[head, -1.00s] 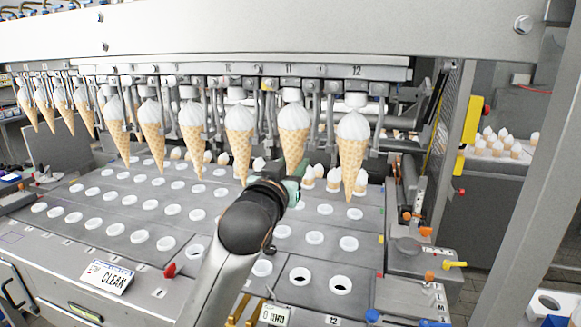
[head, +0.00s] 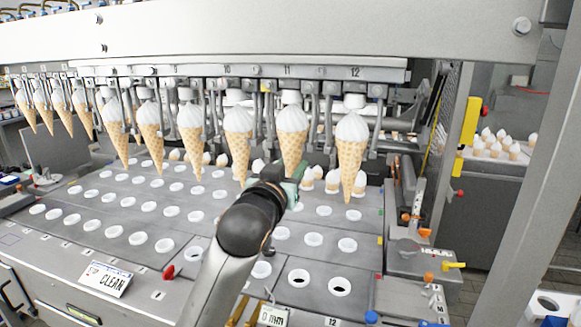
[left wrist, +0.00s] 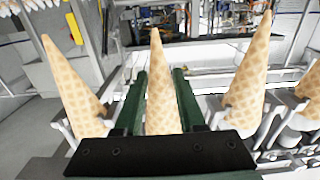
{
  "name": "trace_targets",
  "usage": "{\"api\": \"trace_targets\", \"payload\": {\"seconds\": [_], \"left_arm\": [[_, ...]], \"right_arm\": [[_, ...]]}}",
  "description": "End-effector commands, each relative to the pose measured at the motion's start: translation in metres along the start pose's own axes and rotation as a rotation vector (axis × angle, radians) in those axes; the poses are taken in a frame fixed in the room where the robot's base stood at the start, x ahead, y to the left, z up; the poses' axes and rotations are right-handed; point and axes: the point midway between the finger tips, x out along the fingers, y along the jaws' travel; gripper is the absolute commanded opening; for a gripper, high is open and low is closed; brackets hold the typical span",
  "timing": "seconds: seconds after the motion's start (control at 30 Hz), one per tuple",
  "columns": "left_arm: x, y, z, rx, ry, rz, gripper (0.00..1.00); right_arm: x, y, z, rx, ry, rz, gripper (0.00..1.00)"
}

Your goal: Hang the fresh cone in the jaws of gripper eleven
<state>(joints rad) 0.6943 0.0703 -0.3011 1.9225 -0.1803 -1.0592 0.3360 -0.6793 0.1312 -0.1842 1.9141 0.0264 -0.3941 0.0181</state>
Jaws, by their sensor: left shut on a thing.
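The fresh cone (head: 292,145) is a waffle cone with a white top, hanging tip down under the number 11. Its top is just below the white collar of gripper eleven (head: 291,97), whose metal arms stand on either side. I cannot tell whether those jaws clasp it. My left gripper (head: 290,186) is at the cone's lower part, shut on it. In the left wrist view the cone (left wrist: 160,95) stands between the two green fingers of my left gripper (left wrist: 160,75), and its top is hidden. My right gripper is not in view.
A cone (head: 351,155) hangs close on the right under 12, and another cone (head: 238,138) hangs on the left. Below is a grey plate (head: 318,262) with rows of round holes. More white-topped cones stand behind. A steel beam (head: 300,30) crosses above.

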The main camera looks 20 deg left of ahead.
Motion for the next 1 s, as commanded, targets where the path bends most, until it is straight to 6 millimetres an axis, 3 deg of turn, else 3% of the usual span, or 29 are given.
{"api": "trace_targets", "payload": {"seconds": [0.93,0.97,1.0], "left_arm": [[-0.0001,-0.0001,0.0065,-0.001,0.001,0.0,0.12],[-0.0001,0.0,0.0064,-0.001,0.001,0.0,0.42],[-0.0001,0.0,0.0064,-0.001,0.001,0.0,0.47]], "right_arm": [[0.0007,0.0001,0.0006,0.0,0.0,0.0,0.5],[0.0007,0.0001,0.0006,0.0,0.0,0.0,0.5],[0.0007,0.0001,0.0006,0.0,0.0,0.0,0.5]]}}
